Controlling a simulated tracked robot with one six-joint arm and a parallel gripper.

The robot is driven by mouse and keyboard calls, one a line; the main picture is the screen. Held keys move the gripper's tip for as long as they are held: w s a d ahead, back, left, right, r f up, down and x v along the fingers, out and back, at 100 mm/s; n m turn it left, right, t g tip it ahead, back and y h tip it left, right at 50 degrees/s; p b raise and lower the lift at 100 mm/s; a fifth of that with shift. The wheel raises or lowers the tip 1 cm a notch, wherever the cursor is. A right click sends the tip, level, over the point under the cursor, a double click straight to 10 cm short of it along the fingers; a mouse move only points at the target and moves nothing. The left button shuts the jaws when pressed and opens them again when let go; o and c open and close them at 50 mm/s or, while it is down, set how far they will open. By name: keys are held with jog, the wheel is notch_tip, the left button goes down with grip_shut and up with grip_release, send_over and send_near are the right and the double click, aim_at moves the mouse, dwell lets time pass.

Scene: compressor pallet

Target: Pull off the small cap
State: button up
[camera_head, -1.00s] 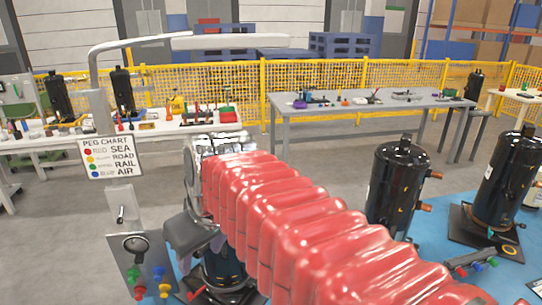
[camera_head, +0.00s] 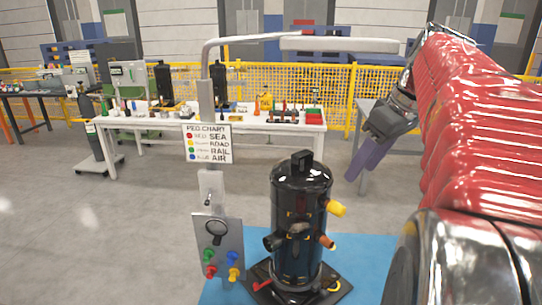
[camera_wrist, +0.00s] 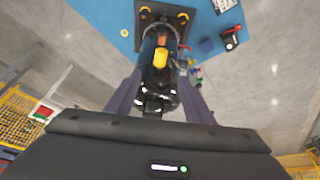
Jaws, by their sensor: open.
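A black compressor (camera_head: 300,225) stands upright on a dark base plate in the head view. A yellow cap (camera_head: 337,208) sits on its upper right side stub. A copper-orange stub end (camera_head: 327,242) shows lower on the same side. In the wrist view the yellow cap (camera_wrist: 160,58) and the orange piece (camera_wrist: 161,40) line up between my finger tips in the picture. My gripper (camera_head: 355,172) is up and to the right of the compressor in the head view, apart from it, with purple fingers. It is open and empty. I cannot tell which piece is the small cap.
A post with a lamp arm, a peg chart (camera_head: 208,143) and a panel of coloured knobs (camera_head: 219,246) stands just left of the compressor. A blue mat (camera_head: 355,262) lies underneath. A workbench (camera_head: 145,124) and yellow fence are behind. Open floor lies left.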

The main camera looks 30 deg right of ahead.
aim_at(338, 203)
dwell(0.3)
jog(key=x, duration=1.4)
jog(key=shift+s, duration=0.15)
jog(key=shift+c, duration=0.5)
jog(key=shift+r, duration=0.1)
grip_shut()
